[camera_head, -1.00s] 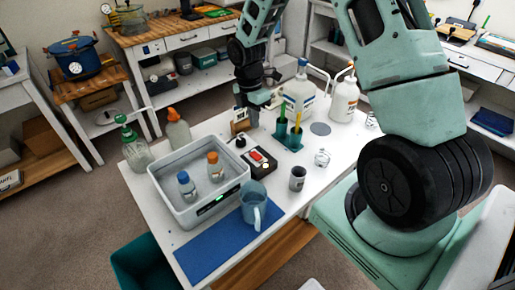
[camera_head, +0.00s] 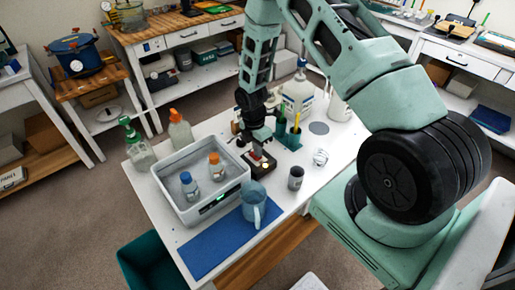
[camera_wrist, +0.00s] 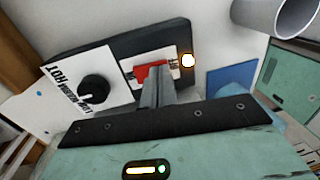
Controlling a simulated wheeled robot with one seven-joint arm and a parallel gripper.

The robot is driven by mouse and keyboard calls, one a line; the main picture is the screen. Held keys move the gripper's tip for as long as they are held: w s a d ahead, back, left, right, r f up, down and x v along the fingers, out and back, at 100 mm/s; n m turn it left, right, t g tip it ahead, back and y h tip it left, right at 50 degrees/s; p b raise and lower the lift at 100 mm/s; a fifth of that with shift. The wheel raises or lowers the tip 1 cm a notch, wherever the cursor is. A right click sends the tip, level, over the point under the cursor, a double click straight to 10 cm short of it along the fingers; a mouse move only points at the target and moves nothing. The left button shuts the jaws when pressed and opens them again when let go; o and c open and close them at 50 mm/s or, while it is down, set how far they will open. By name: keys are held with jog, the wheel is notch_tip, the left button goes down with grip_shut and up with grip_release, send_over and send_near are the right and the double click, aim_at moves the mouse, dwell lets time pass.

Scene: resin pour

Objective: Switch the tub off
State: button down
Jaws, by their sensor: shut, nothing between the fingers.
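The grey tub (camera_head: 170,198) stands on the white table with two bottles in it, one blue-capped and one orange-capped. A small green light shows on its front wall. Beside it on the right is a dark control box (camera_head: 266,167), partly hidden by my gripper. In the wrist view the box (camera_wrist: 112,52) has a red switch (camera_wrist: 146,71), a glowing amber lamp (camera_wrist: 188,60) and a black knob (camera_wrist: 93,88) on a white label plate. My gripper (camera_wrist: 156,76) is shut and empty, its tips at the red switch; I cannot tell whether they touch. It also shows in the head view (camera_head: 258,150).
A blue-grey jug (camera_head: 253,200) stands in front of the box, near the blue mat (camera_head: 215,244). A dark cup (camera_head: 296,178) and a glass jar (camera_head: 320,158) are to the right.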

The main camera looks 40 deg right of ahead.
jog(key=shift+s+f+b, duration=0.2)
jog(key=shift+f+b, duration=0.25)
jog(key=shift+b, duration=0.05)
jog(key=shift+r, duration=0.25)
jog(key=shift+f, duration=0.1)
jog(key=shift+w, duration=0.1)
